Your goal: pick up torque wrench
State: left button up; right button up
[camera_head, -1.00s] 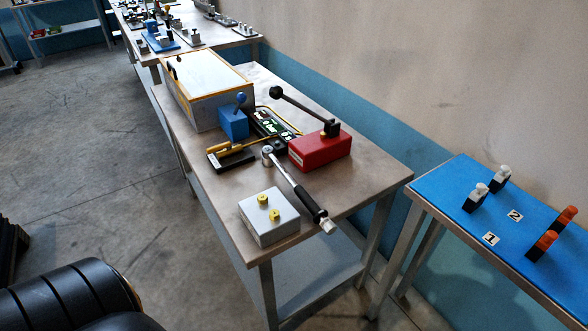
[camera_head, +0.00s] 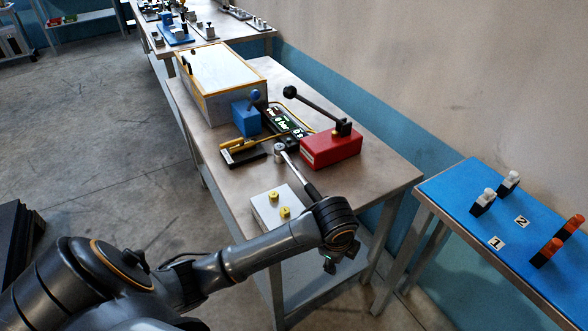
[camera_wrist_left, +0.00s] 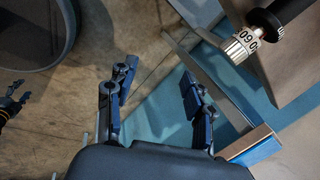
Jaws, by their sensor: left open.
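The torque wrench lies on the near workbench, with its silver shaft (camera_head: 297,174) running from the ratchet head toward the front edge. In the head view my left forearm and wrist hide its handle end. In the left wrist view its black grip and silver numbered end (camera_wrist_left: 243,45) stick out past the bench edge at the upper right. My left gripper (camera_head: 330,262) is just off the bench's front edge. Its two fingers (camera_wrist_left: 157,95) are apart and empty, with the wrench end beyond and to their right. A small dark part (camera_wrist_left: 12,102) at the left edge may be my right gripper; its jaws are unclear.
A grey block with yellow knobs (camera_head: 268,212) sits beside the wrench. A red box with a black lever (camera_head: 330,148), a blue block (camera_head: 246,120) and a large case (camera_head: 222,80) stand farther back. A blue-topped table (camera_head: 470,215) is at the right.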

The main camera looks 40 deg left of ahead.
pick_arm(q)
jog(key=w+a+r+m+y, duration=0.2)
jog(key=w+a+r+m, duration=0.1)
jog(key=w+a+r, duration=0.3)
jog(key=m+y, duration=0.2)
jog(key=m, duration=0.2)
send_near(309, 184)
jog(key=shift+g, duration=0.3)
jog(key=x, duration=0.6)
jog(key=shift+w+d, duration=0.25)
jog(key=shift+w, duration=0.1)
jog(key=p+x, duration=0.1)
jog(key=x, duration=0.4)
jog(key=shift+s+a, duration=0.15)
jog(key=shift+a, duration=0.05)
grip_shut()
jog(key=shift+r, duration=0.1)
